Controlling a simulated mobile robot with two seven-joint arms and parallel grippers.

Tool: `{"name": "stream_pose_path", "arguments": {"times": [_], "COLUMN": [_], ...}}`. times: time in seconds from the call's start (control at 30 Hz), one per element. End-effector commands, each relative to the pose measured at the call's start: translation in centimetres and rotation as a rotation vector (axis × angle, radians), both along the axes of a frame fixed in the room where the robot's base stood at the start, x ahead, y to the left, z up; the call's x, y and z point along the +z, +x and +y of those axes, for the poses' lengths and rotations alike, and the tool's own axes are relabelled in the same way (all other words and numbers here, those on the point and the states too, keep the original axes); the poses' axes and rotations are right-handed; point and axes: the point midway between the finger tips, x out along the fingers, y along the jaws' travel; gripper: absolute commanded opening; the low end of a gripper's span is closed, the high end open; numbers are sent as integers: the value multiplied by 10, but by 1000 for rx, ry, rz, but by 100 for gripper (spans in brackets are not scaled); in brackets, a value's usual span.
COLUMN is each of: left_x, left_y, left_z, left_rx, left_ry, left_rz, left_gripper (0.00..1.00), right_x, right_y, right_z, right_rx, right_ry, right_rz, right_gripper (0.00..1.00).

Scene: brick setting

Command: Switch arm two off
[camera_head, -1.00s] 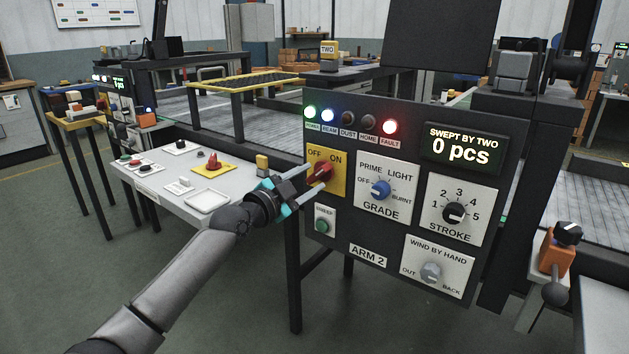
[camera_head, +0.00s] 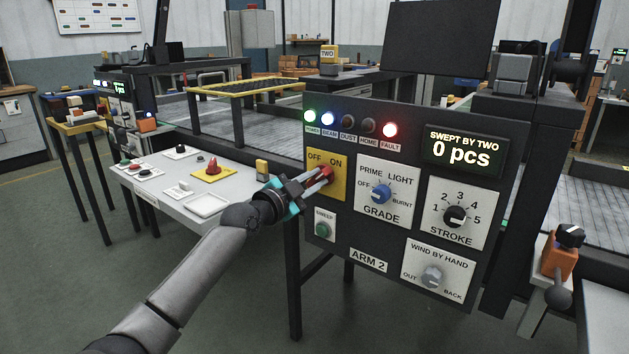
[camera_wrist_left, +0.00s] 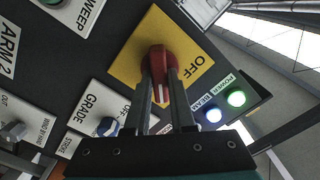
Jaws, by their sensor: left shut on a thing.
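The arm two panel carries a yellow plate (camera_head: 341,188) marked OFF and ON, with a red rotary switch (camera_head: 327,174) on it. My left gripper (camera_head: 322,178) is shut on the red switch, coming from the lower left. In the left wrist view the two fingers lie along either side of the red switch (camera_wrist_left: 158,62), and a white line shows on it between them. The word OFF is right of the switch there; ON is not visible in that view. My right gripper is not in view.
The green POWER (camera_head: 310,116), blue BEAM (camera_head: 328,118) and red FAULT (camera_head: 390,130) lamps are lit; DUST and HOME are dark. The grade knob (camera_head: 381,193) is right of the switch, the green SWEEP button (camera_head: 323,229) below. A white control desk (camera_head: 160,188) stands left.

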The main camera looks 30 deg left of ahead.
Motion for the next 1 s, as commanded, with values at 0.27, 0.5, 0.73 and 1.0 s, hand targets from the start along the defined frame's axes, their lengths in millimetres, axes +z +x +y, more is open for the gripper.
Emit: {"name": "stream_pose_path", "arguments": {"times": [0.27, 0.5, 0.73, 1.0], "left_x": [0, 0, 0, 1], "left_y": [0, 0, 0, 0], "left_z": [0, 0, 0, 1], "left_rx": [0, 0, 0, 0], "left_ry": [0, -1, -41, -208], "left_rz": [0, 0, 5, 18], "left_gripper": [0, 0, 0, 0], "right_x": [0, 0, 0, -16], "right_y": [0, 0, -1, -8], "right_z": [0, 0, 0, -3], "right_rx": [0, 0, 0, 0], "right_ry": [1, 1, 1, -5], "right_rz": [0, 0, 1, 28], "right_gripper": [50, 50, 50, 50]}}
